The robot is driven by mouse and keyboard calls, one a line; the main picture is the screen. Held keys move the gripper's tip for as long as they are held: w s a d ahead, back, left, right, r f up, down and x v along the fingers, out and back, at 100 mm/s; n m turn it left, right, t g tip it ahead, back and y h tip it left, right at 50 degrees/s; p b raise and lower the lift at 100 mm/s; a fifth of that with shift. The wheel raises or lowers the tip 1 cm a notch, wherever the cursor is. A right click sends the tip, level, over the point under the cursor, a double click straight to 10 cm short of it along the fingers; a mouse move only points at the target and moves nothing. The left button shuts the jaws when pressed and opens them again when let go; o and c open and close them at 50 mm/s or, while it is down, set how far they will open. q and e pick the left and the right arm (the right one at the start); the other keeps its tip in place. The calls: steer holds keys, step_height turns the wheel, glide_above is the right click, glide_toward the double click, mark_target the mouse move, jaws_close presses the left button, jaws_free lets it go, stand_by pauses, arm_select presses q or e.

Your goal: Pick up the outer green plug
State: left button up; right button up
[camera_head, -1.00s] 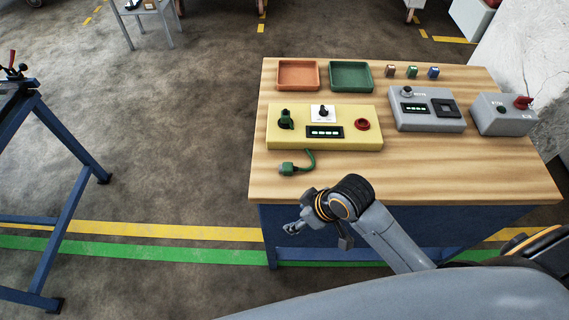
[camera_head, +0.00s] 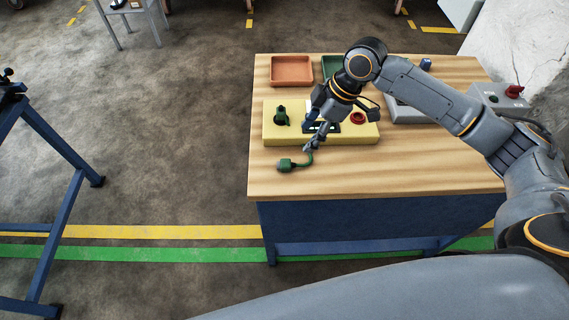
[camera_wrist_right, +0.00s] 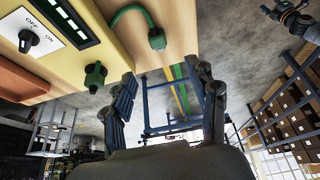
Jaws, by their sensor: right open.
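One green plug (camera_head: 282,115) stands at the left end of the yellow box (camera_head: 270,132); it also shows in the right wrist view (camera_wrist_right: 95,75). A second green plug (camera_head: 286,165), with a curved green cable, lies on the table in front of the box; it also shows in the right wrist view (camera_wrist_right: 157,40). My right gripper (camera_head: 312,135) is open and empty, above the front of the box, right of the standing plug. Its spread fingers show in the right wrist view (camera_wrist_right: 168,95). A grey jointed part, apparently my left gripper (camera_wrist_right: 290,18), shows top right there; its jaws are unclear.
An orange tray (camera_head: 292,84) and a partly hidden green tray (camera_head: 330,66) lie behind the box. A red button (camera_head: 358,118) sits on the box's right end. The table's front left corner is clear.

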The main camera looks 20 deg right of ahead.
steer(key=p, duration=0.2)
glide_above(286, 162)
steer(key=s+d, duration=0.1)
steer(key=d, duration=0.1)
step_height(286, 162, down, 8)
steer(key=shift+s+r, duration=0.1)
steer(key=shift+r, duration=0.1)
steer(key=shift+f, duration=0.15)
steer(key=p+x, duration=0.1)
steer(key=x, duration=0.4)
steer(key=shift+w+p, duration=0.25)
steer(key=shift+p, duration=0.1)
jaws_close()
